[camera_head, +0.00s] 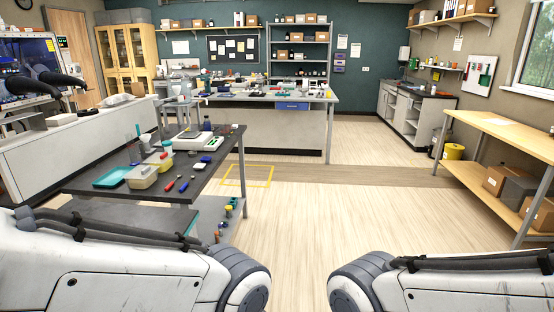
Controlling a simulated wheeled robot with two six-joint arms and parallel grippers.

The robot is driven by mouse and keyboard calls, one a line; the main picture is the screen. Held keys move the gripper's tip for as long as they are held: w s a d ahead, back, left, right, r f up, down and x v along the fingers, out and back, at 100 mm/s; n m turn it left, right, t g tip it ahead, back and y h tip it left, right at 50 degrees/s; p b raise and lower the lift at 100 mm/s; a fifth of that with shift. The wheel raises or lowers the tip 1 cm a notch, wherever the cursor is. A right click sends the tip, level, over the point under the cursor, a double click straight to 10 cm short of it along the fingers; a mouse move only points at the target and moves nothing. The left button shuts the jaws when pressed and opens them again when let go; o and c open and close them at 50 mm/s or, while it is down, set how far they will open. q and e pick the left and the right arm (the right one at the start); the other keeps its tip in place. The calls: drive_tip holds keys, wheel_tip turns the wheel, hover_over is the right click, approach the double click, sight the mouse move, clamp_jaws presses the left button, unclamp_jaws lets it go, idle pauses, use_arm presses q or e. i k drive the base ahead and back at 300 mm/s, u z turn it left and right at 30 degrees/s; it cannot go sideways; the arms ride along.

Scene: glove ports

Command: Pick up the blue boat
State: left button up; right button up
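I cannot make out a blue boat for certain. A small dark blue object (206,159) lies on the near dark-topped bench (218,165), close to its right edge, but it is too small to tell its shape. More small blue items sit on the far bench (262,97), too far to identify. White links of both my arms fill the bottom corners. Neither of my grippers shows in this view, so what they hold is hidden.
The near bench also bears a teal tray (111,178), a beige tub (143,176), a white balance (197,142) and red and blue handled tools. A wooden-topped shelf bench (500,135) stands at the right. The floor (300,205) in the middle is clear.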

sight(205, 158)
drive_tip(key=i, duration=3.85)
drive_tip(key=u, duration=1.85)
